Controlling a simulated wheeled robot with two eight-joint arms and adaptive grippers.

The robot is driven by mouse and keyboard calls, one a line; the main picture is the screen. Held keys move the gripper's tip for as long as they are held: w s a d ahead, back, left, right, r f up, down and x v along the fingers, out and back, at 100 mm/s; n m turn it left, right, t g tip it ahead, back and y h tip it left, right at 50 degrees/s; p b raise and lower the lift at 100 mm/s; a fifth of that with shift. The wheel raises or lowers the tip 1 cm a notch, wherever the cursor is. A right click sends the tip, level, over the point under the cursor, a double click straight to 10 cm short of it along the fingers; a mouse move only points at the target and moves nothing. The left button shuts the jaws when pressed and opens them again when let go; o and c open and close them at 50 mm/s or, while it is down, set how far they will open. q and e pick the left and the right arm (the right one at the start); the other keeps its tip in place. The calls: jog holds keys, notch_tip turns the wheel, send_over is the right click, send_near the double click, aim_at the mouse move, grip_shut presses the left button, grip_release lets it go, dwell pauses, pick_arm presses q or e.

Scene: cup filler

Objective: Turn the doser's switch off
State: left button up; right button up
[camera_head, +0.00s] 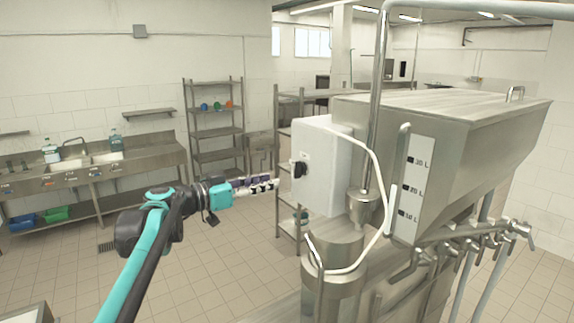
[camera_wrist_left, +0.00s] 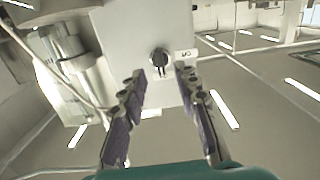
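The doser's switch is a small black rotary knob (camera_head: 299,170) on the left face of a white control box (camera_head: 325,165), beside the steel doser tank (camera_head: 480,125). In the left wrist view the knob (camera_wrist_left: 159,58) sits just beyond the gap between my fingertips, with a small label beside it. My left gripper (camera_head: 276,185) is open and empty, pointing right at the box. The wrist view shows its two purple-padded fingers (camera_wrist_left: 160,74) spread apart; I cannot tell whether they touch the box. My right gripper is not in view.
A white cable (camera_head: 382,190) loops from the box down to the doser's base. A vertical steel pipe (camera_head: 377,100) and several taps (camera_head: 480,242) are to the right. A sink counter (camera_head: 90,165) and shelves (camera_head: 215,120) stand behind. Tiled floor around my left arm is free.

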aim_at(295, 169)
pick_arm(q)
jog(key=w+d, duration=0.1)
jog(key=d, duration=0.1)
jog(key=w+d+r+p, duration=0.1)
jog(key=d, duration=0.1)
jog(key=w+d+p, duration=0.1)
jog(key=w+d, duration=0.1)
jog(key=shift+d+r, duration=0.3)
jog(key=shift+d, duration=0.05)
jog(key=shift+w+a+f, duration=0.1)
jog(key=shift+w, duration=0.1)
grip_shut()
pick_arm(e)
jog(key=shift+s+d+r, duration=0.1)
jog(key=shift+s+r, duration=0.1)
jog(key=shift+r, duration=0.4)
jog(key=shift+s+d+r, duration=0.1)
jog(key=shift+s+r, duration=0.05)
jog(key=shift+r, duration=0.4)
